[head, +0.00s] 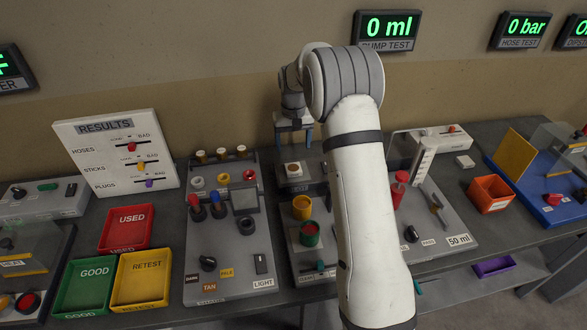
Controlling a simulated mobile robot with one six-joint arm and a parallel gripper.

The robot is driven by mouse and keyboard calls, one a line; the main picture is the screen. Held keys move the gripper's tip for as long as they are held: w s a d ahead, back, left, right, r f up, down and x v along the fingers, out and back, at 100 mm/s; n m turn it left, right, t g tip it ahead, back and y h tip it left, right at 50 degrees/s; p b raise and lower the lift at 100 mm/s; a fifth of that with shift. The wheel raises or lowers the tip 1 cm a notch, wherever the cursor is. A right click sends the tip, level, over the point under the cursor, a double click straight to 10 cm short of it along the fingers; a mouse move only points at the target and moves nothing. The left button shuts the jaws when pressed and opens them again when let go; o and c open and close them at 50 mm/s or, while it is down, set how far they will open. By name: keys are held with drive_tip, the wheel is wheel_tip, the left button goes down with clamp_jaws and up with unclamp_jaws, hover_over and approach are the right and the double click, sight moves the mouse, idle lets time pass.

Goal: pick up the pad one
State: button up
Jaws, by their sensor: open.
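My gripper (293,142) points down over the back middle of the bench, its two fingers apart with nothing between them. Just below it in the picture, a small pale block (293,169) with a tan top sits on a dark grey unit (309,188). It may be the pad; no readable label confirms this. The gripper looks above it and apart from it; the exact height gap cannot be told. My white arm hides part of the bench to the right of that unit.
A yellow cup (302,207) and a green cup (309,234) stand in front. Left are a grey panel (230,277) with knobs and red, green and yellow trays. Right are a red-capped syringe-like part (399,188), a tall white stand (422,160) and an orange bin (490,194).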

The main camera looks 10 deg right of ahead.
sight(293, 167)
drive_tip(key=shift+w+f, duration=0.25)
drive_tip(key=shift+f, duration=0.25)
drive_tip(key=shift+w+f, duration=0.2)
drive_tip(key=shift+f, duration=0.3)
drive_tip(key=f+p, duration=0.1)
drive_tip(key=f, duration=0.4)
drive_tip(key=f+p, duration=0.1)
drive_tip(key=f, duration=0.1)
drive_tip(key=shift+s+f+p, duration=0.2)
drive_tip(key=shift+s+p, duration=0.15)
drive_tip(key=shift+c, duration=0.5)
drive_tip(key=c, duration=0.9)
